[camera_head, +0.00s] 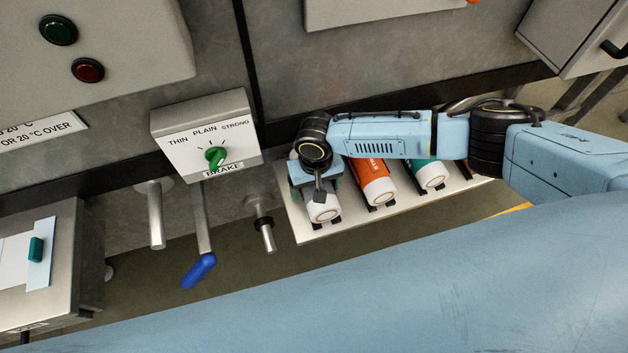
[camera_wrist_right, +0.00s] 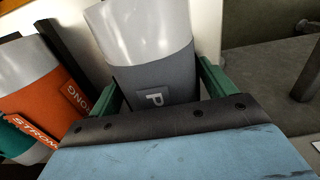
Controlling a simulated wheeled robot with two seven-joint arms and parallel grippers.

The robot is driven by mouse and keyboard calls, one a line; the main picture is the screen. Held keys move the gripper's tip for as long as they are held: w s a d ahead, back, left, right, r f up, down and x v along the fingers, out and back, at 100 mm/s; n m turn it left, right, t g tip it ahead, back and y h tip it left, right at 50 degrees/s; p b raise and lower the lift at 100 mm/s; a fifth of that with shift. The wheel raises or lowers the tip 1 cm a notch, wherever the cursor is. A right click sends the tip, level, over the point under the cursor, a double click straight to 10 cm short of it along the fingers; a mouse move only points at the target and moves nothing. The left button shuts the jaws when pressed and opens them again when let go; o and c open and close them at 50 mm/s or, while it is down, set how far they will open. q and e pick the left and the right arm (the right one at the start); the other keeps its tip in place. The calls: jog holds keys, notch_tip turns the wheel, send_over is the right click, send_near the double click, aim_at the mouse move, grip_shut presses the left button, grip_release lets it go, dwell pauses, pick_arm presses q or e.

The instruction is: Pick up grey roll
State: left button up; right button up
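The grey roll (camera_wrist_right: 165,78) fills the middle of the right wrist view, with a grey band marked "P" and a pale, shiny end. In the head view its round white end (camera_head: 323,211) shows at the left of the rack, mostly hidden under my right gripper (camera_head: 317,190). The gripper's green fingers lie on both sides of the roll (camera_wrist_right: 160,88). I cannot tell whether they press on it or stand slightly apart. The roll appears to rest at the rack. My left gripper is not in view.
An orange roll (camera_head: 372,184) and a teal roll (camera_head: 428,174) lie to the right on the same pale rack (camera_head: 300,232). A brake dial box (camera_head: 205,140), a blue-handled lever (camera_head: 199,270) and metal pegs (camera_head: 156,220) are to the left.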

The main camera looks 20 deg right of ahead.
jog(key=c, duration=1.1)
